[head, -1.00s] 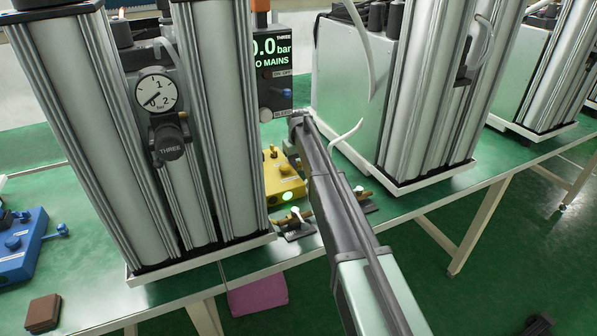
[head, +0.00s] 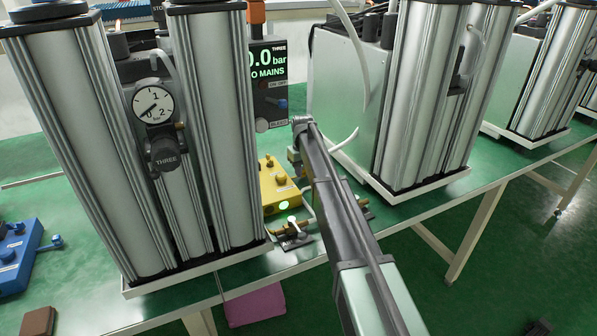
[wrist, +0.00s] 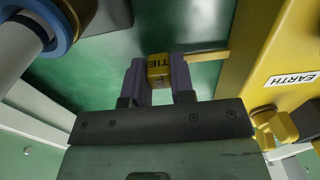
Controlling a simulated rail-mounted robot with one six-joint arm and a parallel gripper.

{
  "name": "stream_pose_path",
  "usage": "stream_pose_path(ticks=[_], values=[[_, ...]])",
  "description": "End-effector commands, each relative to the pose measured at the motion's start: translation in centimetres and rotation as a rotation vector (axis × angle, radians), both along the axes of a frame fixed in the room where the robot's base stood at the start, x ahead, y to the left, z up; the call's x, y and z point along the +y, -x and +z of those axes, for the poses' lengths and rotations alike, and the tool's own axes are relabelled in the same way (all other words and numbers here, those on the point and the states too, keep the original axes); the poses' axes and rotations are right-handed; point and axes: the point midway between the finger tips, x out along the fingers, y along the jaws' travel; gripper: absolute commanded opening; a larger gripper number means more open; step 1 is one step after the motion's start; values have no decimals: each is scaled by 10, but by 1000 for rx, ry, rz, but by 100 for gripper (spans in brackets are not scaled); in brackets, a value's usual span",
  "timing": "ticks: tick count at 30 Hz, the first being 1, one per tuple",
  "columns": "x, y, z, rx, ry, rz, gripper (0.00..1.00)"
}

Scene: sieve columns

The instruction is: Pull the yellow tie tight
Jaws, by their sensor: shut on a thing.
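The yellow tie (wrist: 158,72) shows in the wrist view as a small yellow block with "TIE" printed on it. My gripper (wrist: 159,80) is shut on it, one dark finger on each side. A thin yellow bar at the right runs from near the tie towards a yellow body labelled EARTH (wrist: 291,80). In the head view a yellow box with a lit green spot (head: 277,188) sits on the green bench. My arm reaches in just right of that box. The tie and my fingertips are hidden or too small to tell there.
Tall silver columns (head: 95,140) stand left, with a gauge (head: 153,103) on them. More columns (head: 425,95) stand right. A blue box (head: 20,255) is at far left.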

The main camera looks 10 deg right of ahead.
Motion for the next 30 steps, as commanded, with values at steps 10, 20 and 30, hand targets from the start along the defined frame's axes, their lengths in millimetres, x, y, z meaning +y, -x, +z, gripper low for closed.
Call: stream_pose_path(ticks=[10,20,30], values=[[-2,-1,0,-2,3,-2,34],[-2,0,15,-2,3,-2,34],[-2,-1,95,-2,3,-2,34]])
